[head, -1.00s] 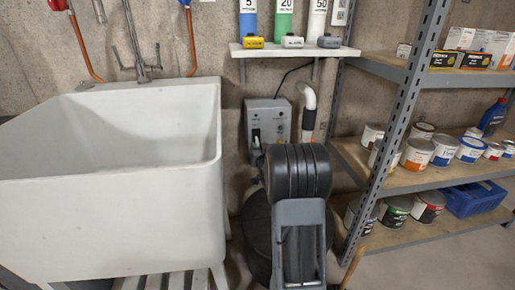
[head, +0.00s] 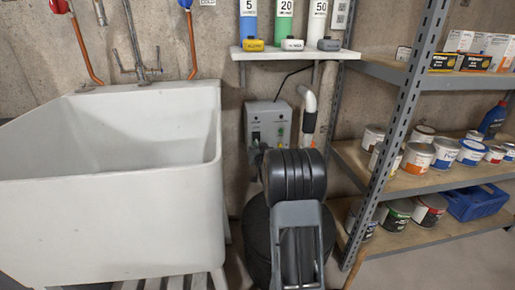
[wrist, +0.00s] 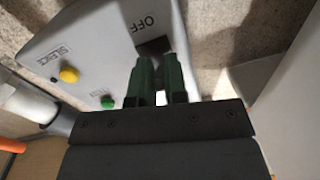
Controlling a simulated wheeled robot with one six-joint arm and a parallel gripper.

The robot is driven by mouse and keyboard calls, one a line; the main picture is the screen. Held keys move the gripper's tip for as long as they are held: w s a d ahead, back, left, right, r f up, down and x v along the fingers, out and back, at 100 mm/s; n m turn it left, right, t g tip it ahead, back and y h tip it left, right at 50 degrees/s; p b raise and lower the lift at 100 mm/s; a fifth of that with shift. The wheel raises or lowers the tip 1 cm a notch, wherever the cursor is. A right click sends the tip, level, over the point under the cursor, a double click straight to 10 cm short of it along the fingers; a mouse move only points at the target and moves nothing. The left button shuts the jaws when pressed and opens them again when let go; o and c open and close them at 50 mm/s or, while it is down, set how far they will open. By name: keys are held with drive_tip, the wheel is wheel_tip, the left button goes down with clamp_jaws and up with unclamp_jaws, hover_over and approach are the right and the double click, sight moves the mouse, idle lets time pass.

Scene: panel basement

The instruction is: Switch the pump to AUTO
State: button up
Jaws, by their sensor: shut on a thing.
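The pump's grey control box (head: 268,122) is on the wall behind my arm. In the wrist view the box (wrist: 95,50) fills the upper left, upside down, with an OFF label (wrist: 147,22), a yellow button (wrist: 69,75) marked SILENCE and a green button or lamp (wrist: 107,102). My gripper (wrist: 157,62) is at the box, its green fingers shut on a dark switch (wrist: 154,46) beside the OFF label. The fingers hide most of the switch and any AUTO label, so its setting cannot be read. In the head view my arm covers the box's lower part.
A white sink (head: 110,175) stands close on the left. A metal shelf (head: 395,130) with paint cans is on the right. A small wall shelf (head: 295,53) with coloured tubes hangs above the box. A white pipe (head: 309,105) runs beside the box.

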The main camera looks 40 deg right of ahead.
clamp_jaws()
drive_tip(key=shift+r, duration=0.1)
